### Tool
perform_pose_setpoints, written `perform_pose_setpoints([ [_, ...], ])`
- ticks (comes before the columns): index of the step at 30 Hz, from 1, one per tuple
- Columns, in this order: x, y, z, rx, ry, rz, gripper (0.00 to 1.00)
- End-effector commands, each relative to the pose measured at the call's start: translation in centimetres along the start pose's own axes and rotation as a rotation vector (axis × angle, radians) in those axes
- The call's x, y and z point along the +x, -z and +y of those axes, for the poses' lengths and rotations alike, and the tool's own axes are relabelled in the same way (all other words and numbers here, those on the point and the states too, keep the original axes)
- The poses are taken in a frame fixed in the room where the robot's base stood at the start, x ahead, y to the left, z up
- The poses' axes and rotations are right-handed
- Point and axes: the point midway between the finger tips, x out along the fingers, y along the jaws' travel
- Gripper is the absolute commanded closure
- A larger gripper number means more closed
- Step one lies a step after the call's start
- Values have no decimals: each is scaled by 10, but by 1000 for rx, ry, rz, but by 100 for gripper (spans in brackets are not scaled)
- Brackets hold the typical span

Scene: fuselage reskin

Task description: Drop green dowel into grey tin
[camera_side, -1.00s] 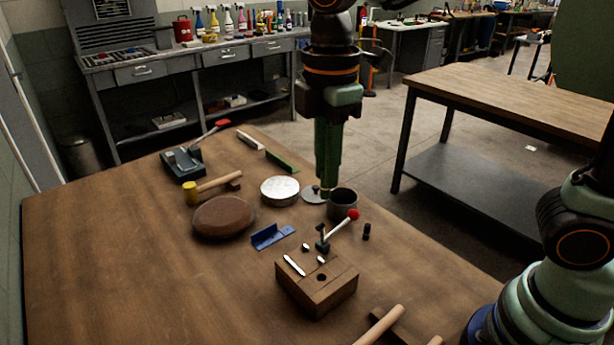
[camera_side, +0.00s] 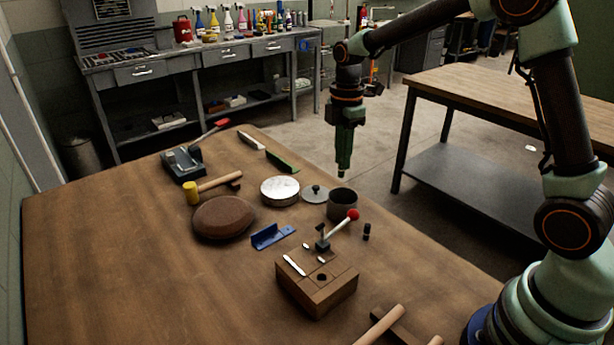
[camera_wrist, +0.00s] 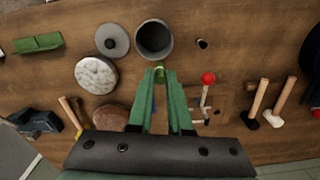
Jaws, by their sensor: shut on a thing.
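The grey tin (camera_side: 342,206) is a dark, open cylinder standing upright near the table's far right edge. In the wrist view its open mouth (camera_wrist: 154,39) faces me, and I see nothing inside. My gripper (camera_side: 343,170) points down, raised, and appears just above the tin in the side view. In the wrist view my gripper (camera_wrist: 160,74) has its fingertips close together on the small green dowel (camera_wrist: 159,71), just short of the tin's rim. Most of the dowel is hidden by the fingers.
A knobbed grey lid (camera_side: 315,193) and a silvery round can (camera_side: 280,190) lie left of the tin. A red-knobbed lever (camera_side: 341,226), a black cylinder (camera_side: 366,231) and a wooden block (camera_side: 316,285) are nearer. A mallet (camera_side: 213,186) lies farther left.

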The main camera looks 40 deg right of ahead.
Motion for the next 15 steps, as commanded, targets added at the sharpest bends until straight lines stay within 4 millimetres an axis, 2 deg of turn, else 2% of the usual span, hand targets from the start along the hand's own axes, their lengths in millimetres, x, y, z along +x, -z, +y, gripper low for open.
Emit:
perform_pose_setpoints([
  [1,8,-12,5,5,3,0,100],
  [3,15,-24,11,3,2,0,100],
  [6,22,-34,15,2,0,0,100],
  [15,44,-38,17,-1,2,0,100],
])
